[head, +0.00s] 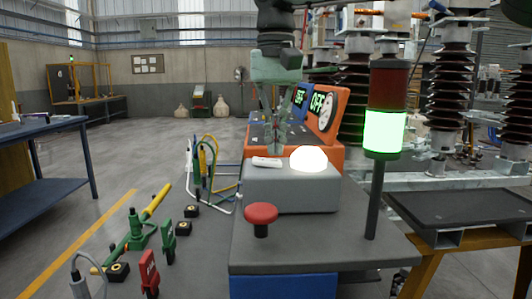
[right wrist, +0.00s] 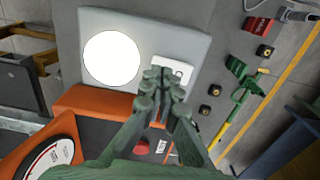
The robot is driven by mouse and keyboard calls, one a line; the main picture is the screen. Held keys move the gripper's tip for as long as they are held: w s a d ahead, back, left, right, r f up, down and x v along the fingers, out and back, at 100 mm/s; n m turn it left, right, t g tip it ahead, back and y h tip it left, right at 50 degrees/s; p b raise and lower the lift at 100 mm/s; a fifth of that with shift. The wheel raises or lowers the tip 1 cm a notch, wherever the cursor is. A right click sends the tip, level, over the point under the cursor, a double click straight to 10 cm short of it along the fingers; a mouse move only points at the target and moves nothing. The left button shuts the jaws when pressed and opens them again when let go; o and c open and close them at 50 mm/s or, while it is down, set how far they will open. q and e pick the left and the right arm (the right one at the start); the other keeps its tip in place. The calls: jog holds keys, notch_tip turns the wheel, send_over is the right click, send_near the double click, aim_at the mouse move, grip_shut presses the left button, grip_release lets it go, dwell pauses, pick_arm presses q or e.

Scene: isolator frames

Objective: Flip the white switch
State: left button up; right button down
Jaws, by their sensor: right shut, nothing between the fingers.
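The white switch (head: 266,162) sits on top of a grey box (head: 290,190), left of a glowing white dome (head: 308,159). In the right wrist view the white switch (right wrist: 178,68) is a light plate, partly hidden by my fingers. My right gripper (head: 275,147) comes down from above and is shut and empty. Its fingertips (right wrist: 165,80) overlap the near edge of the switch in the right wrist view. I cannot tell whether they touch it. My left gripper is in neither view.
A red mushroom button (head: 261,213) stands in front of the grey box. A light tower (head: 384,134), lit green, rises at right. Behind is an orange unit (head: 334,120) with an OFF display. Cables and red and green clamps (head: 149,272) are at left.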

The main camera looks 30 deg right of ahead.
aim_at(275, 161)
jog(key=shift+r+p, duration=0.65)
jog(key=shift+r, duration=2.25)
